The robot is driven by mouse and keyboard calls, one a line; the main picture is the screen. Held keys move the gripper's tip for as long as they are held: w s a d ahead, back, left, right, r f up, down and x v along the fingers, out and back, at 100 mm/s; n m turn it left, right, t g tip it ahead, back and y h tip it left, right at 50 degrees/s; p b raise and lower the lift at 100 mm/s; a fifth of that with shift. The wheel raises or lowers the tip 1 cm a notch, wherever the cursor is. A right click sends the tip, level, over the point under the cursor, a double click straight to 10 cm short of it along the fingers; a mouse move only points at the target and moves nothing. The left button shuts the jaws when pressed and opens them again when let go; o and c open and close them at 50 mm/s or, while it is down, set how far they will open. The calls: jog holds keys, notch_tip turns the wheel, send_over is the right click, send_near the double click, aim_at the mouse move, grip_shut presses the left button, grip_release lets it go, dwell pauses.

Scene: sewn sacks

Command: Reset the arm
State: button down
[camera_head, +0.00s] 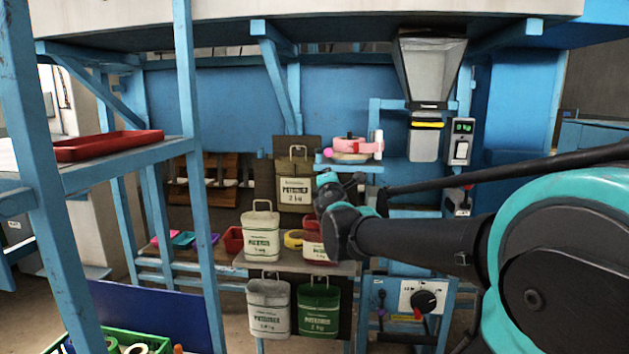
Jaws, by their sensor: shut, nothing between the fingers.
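My arm (420,243) reaches in from the right edge. A large black and teal joint fills the lower right, and a dark link runs left from it to a bent joint near the middle. A thinner dark link runs from that bend back to the right edge. No fingers can be made out, so my gripper is not in view. The bent joint covers part of a white and red sack (313,246) on the low shelf.
A cream sack (262,236) stands on the low shelf (285,262). A grey sack (268,307) and green sack (318,309) hang below. A tan sack (295,192) is behind. A blue frame post (187,90) and red tray (108,145) are left. A hopper (428,68) is above.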

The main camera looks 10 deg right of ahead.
jog(key=s+d+f+m+g+h, duration=0.1)
jog(key=s+d+f+m+g, duration=0.3)
jog(key=f, duration=0.4)
jog(key=s+d+f+m+g+h, duration=0.1)
jog(key=s+d+f+m+g, duration=0.1)
jog(key=s+f+m, duration=0.35)
jog(key=s+d+f+m+g+h, duration=0.1)
jog(key=s+d+f+m+g, duration=0.15)
jog(key=f+m, duration=0.45)
jog(key=s+a+f+m+g+y, duration=0.1)
jog(key=s+a+f+g+y, duration=0.1)
jog(key=s+a+f, duration=0.3)
jog(key=s+a+f+m+g+y, duration=0.1)
jog(key=s+a+f+g+y, duration=0.2)
jog(key=s+f, duration=0.7)
notch_tip(320, 180, down, 4)
jog(key=shift+a+f+m+g+y, duration=0.1)
jog(key=shift+a+m+g+y, duration=0.25)
jog(key=shift+a+y, duration=0.65)
jog(key=c, duration=2.3)
grip_release()
jog(key=shift+a, duration=0.15)
